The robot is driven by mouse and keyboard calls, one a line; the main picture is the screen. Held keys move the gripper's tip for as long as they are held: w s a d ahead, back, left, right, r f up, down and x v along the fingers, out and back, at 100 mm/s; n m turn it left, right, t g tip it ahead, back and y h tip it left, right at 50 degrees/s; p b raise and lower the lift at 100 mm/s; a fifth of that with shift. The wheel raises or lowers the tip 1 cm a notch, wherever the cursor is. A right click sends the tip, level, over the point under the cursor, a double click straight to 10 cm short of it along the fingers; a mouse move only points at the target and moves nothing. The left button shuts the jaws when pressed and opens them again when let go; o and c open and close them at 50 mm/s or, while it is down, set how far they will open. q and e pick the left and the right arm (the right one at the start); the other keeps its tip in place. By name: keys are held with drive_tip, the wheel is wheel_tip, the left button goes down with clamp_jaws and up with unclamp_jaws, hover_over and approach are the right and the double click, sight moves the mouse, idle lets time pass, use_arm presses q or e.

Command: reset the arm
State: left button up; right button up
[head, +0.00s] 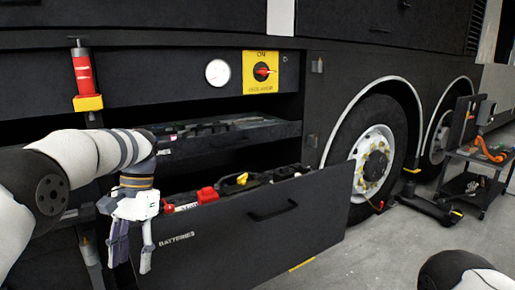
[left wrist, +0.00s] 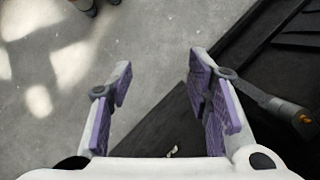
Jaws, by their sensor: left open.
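My left arm comes in from the left in the head view. Its left gripper (head: 129,256) points down in front of the coach's side, just left of the open battery drawer (head: 275,230). The left gripper is open and empty; its purple-padded fingers stand well apart in the left wrist view (left wrist: 160,95), over the grey floor and a dark panel. A part of my right arm shows at the bottom right of the head view. Its gripper is out of view.
The drawer marked BATTERIES juts out, with a red cap (head: 207,195) inside. Above are a gauge (head: 218,72), a red switch on a yellow plate (head: 262,88) and a red cylinder (head: 82,75). A wheel (head: 372,160) and a tool cart (head: 470,185) stand right.

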use_arm(q)
drive_tip(key=d+x, duration=0.3)
drive_tip(key=x, duration=1.8)
drive_tip(key=s+d+f+n+h+p, duration=0.1)
drive_tip(key=s+f, duration=0.3)
drive_tip(key=s, duration=0.7)
drive_tip(key=s+d+f+n+p, duration=0.1)
drive_tip(key=s+f, duration=0.4)
drive_tip(key=s, duration=0.6)
drive_tip(key=s+r+n+t, duration=0.1)
drive_tip(key=s+r, duration=0.4)
drive_tip(key=s, duration=0.8)
drive_tip(key=shift+r+t, duration=0.25)
drive_tip(key=shift+t, duration=0.05)
use_arm(e)
drive_tip(key=shift+t, duration=0.5)
drive_tip(key=w, duration=0.1)
drive_tip(key=w+r, duration=0.1)
drive_tip(key=w, duration=0.1)
drive_tip(key=w+r, duration=0.1)
drive_tip(key=shift+w+r, duration=0.15)
drive_tip(key=shift+r, duration=0.1)
use_arm(q)
drive_tip(key=shift+w+a, duration=0.1)
drive_tip(key=shift+w, duration=0.05)
